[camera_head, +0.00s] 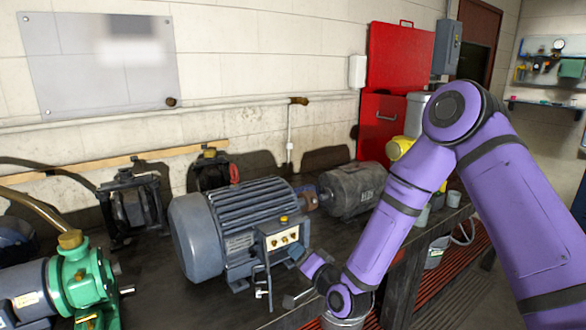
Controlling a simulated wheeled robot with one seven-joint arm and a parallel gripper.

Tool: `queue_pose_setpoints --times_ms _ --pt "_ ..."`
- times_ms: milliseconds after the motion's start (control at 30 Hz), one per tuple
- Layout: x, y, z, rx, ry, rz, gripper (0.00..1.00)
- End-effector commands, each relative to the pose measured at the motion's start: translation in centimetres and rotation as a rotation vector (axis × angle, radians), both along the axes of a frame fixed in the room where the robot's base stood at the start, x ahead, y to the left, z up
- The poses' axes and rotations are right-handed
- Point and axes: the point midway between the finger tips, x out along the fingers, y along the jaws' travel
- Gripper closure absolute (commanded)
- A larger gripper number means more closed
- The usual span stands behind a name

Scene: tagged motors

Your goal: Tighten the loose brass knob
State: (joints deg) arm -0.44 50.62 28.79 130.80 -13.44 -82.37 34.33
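A grey-blue finned motor (235,230) stands on the dark bench in the middle. Its terminal box (262,250) faces front right and has a pale panel with several small brass knobs (283,241). I cannot tell which knob is loose. A yellow-orange cap (284,219) sits on top of the box. My purple arm reaches down from the right, and my gripper (298,255) is beside the right edge of the box, close to the panel. The fingers are too small and too hidden to tell open from shut, and I cannot tell whether they touch anything.
A green pump (90,283) with a brass fitting (69,239) stands at front left. Dark machines (135,207) and an older grey motor (352,189) stand behind. Open bench lies left of the motor.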

Motion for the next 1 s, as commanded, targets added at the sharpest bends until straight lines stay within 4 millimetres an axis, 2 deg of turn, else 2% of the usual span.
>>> queue_pose_setpoints --times_ms 500,833,1000 --pt "-2.5 -1.7 0.0 0.000 -0.001 0.001 0.66" --pt "-2.6 -1.8 0.1 -0.004 -0.002 0.001 0.66" --pt "-2.1 -2.3 1.3 -0.080 -0.002 0.011 0.66"
